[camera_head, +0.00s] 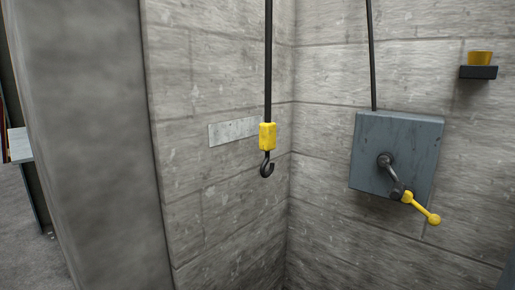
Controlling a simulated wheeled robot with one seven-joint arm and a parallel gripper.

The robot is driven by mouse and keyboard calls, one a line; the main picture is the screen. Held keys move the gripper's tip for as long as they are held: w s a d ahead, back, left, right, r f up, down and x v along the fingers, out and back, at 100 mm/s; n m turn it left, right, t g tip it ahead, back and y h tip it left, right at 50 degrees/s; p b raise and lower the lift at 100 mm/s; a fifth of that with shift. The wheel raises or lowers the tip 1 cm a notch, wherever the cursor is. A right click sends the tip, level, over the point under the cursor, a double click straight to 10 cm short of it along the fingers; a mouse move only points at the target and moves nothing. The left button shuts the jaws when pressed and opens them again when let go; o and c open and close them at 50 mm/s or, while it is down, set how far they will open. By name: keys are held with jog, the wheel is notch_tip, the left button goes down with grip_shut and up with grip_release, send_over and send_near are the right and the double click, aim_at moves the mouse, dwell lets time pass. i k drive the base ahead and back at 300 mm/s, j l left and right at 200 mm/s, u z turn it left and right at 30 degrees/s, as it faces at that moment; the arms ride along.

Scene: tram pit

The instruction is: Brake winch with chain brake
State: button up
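The winch (365,150) is a blue-grey box on the right-hand stone wall. A dark metal crank (386,162) sits on its front face and angles down to the right. A yellow bar with a ball end (422,209) sticks out from the crank's lower end, down and to the right. A dark line (371,60) rises from the top of the box. A yellow hook block (267,136) with a dark hook (266,166) hangs from a thick dark line near the wall corner. The hook is empty. My gripper is not in view.
A small dark shelf (478,72) on the right wall holds a yellow cup-like object (480,58). A pale blank plate (232,131) is fixed to the left wall. A broad grey pillar (85,140) stands at the left, with floor (20,215) beyond it.

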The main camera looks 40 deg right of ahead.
aim_at(433, 220)
jog(key=z, duration=1.45)
jog(key=k+j+u, duration=0.35)
jog(key=i, duration=0.05)
